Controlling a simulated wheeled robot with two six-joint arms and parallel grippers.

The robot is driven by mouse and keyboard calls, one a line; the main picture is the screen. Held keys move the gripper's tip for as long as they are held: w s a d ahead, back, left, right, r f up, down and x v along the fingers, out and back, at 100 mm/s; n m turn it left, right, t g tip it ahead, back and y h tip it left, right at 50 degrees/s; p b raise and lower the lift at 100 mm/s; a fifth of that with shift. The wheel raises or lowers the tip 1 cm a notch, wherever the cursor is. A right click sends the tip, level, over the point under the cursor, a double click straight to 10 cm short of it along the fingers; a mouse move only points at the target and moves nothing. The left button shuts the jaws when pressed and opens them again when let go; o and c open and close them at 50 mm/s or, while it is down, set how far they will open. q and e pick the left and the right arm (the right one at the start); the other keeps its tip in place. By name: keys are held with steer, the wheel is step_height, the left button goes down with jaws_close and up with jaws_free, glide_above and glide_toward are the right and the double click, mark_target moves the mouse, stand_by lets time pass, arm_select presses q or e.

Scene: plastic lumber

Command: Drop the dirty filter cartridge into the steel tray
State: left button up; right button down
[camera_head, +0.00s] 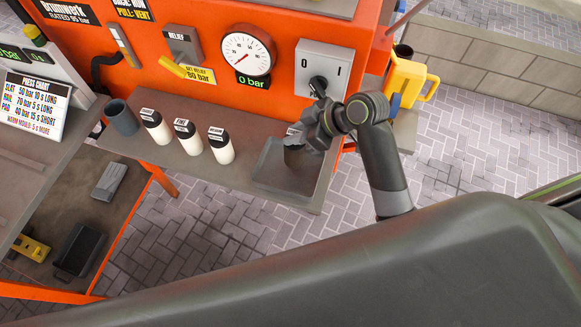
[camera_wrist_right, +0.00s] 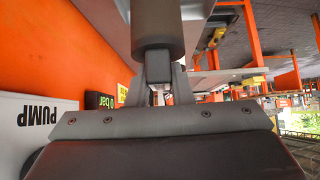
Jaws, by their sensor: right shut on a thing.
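The dirty filter cartridge (camera_head: 293,157) is dark grey and hangs below my right gripper (camera_head: 306,138) in the head view. It is over the steel tray (camera_head: 262,172), a shallow grey square at the right end of the shelf; I cannot tell whether it touches the tray floor. In the right wrist view, the fingers of the gripper (camera_wrist_right: 158,82) are shut on the grey cylinder (camera_wrist_right: 157,30). My right arm hides part of the tray's right side. My left gripper is not in view.
Three white cartridges with black caps (camera_head: 188,140) (camera_head: 156,127) (camera_head: 221,147) stand on the shelf (camera_head: 180,165) left of the tray. A grey cup (camera_head: 121,117) stands at its left end. The orange press panel (camera_head: 205,18), with gauge and switch, rises behind. A yellow jug (camera_head: 405,80) is at right.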

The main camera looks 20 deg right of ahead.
steer(key=c, duration=1.2)
jaws_free()
steer(key=v, duration=1.7)
steer(key=shift+r, duration=0.15)
steer(key=shift+s+d, duration=0.1)
